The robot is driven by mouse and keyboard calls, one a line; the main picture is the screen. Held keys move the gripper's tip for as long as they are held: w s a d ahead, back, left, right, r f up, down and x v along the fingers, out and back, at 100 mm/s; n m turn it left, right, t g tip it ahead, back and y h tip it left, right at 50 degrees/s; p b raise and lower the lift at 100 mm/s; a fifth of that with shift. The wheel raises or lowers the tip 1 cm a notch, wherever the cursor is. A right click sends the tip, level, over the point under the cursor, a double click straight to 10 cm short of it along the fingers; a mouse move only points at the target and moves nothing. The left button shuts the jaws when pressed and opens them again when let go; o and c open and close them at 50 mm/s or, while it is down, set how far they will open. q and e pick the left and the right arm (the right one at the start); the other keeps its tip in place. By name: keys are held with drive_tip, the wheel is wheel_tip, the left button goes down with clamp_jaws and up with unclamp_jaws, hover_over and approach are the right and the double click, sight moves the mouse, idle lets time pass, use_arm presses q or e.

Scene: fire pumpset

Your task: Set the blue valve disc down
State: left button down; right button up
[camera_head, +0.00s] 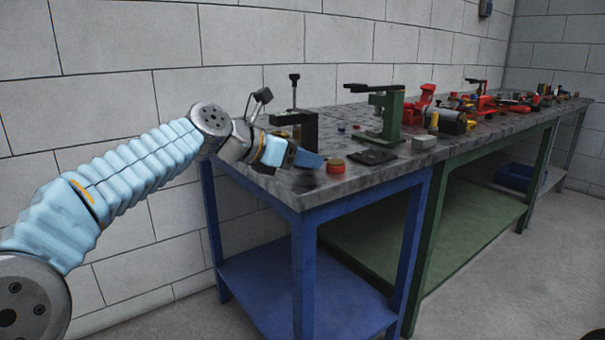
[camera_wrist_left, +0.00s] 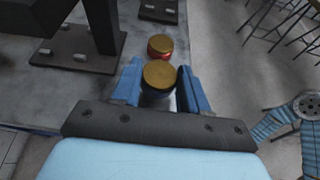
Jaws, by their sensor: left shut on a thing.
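My left gripper (camera_head: 308,160) is over the near left corner of the workbench (camera_head: 310,200), low above the top. In the left wrist view its two blue fingers (camera_wrist_left: 160,90) are shut on the blue valve disc (camera_wrist_left: 159,75), which has a brass-coloured top face; its side is mostly hidden. I cannot tell whether the disc touches the bench, and the fingers hide it in the head view. A red disc with a brass top (camera_head: 335,166) stands just beyond it, also in the wrist view (camera_wrist_left: 160,47). My right gripper is not in view.
A dark press-like stand (camera_head: 306,128) and a green press (camera_head: 385,115) stand behind the gripper. A dark flat plate (camera_head: 374,157) and a grey block (camera_head: 424,142) lie to the right. Red tools and parts crowd the far bench. The bench's front edge is close to the gripper.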

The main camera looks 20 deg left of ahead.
use_arm(q)
wheel_tip(320, 180, down, 2)
drive_tip(key=shift+d+f+b, duration=0.1)
drive_tip(key=shift+f+b, duration=0.1)
drive_tip(key=shift+b, duration=0.1)
drive_tip(key=shift+r, duration=0.1)
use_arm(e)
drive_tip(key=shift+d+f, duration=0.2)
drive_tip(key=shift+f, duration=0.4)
use_arm(q)
drive_tip(key=c, duration=0.6)
unclamp_jaws()
